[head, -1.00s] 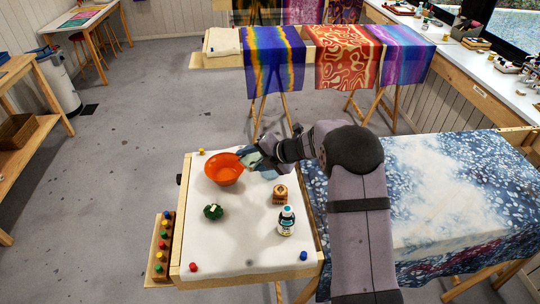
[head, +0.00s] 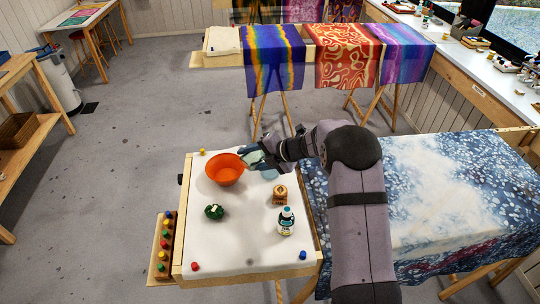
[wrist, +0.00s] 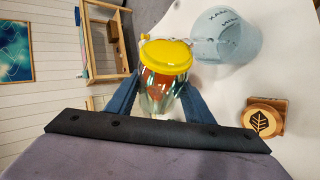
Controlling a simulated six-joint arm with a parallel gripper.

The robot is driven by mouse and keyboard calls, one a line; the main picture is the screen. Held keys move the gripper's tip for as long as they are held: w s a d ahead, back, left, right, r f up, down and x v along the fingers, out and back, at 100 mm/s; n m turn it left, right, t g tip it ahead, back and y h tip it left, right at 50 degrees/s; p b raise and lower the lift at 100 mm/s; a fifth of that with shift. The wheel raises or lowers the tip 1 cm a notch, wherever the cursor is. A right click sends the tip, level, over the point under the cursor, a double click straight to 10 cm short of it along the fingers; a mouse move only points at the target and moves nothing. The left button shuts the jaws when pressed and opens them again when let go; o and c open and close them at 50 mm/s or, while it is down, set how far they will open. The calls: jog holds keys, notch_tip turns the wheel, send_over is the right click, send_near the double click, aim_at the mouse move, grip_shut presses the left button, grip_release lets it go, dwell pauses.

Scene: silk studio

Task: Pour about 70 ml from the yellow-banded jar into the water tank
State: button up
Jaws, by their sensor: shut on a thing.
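My gripper (head: 265,156) is shut on the yellow-banded jar (head: 251,157), held above the far part of the white-covered table. In the wrist view the clear glass jar (wrist: 160,98) sits between my dark fingers (wrist: 158,92), with its yellow band at the top of the picture. The jar looks tilted in the head view, its mouth end to the left near the orange bowl. A pale blue translucent container with lettering (wrist: 226,38), which looks like the water tank, stands close by. In the head view the tank (head: 270,174) is partly hidden below my gripper. No stream shows.
An orange bowl (head: 226,170) stands left of my gripper. The near middle is clear.

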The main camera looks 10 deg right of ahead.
jog(key=shift+w+d+r+m+y+p, duration=0.1)
jog(key=shift+r+m+y+p, duration=0.3)
jog(key=shift+p, duration=0.55)
jog(key=b, duration=0.1)
jog(key=f+b, duration=0.2)
jog(key=b, duration=0.1)
jog(key=shift+s+a+n+h, duration=0.3)
jog(key=shift+a+n+h, duration=0.05)
jog(key=shift+n+h, duration=0.05)
jog(key=shift+s+a+f+b, duration=0.15)
jog(key=shift+b, duration=0.55)
jog(key=shift+n+t+h+b, duration=0.3)
jog(key=shift+n+h+b, duration=0.1)
jog(key=shift+h, duration=0.1)
jog(key=shift+r, duration=0.2)
jog(key=shift+f, duration=0.15)
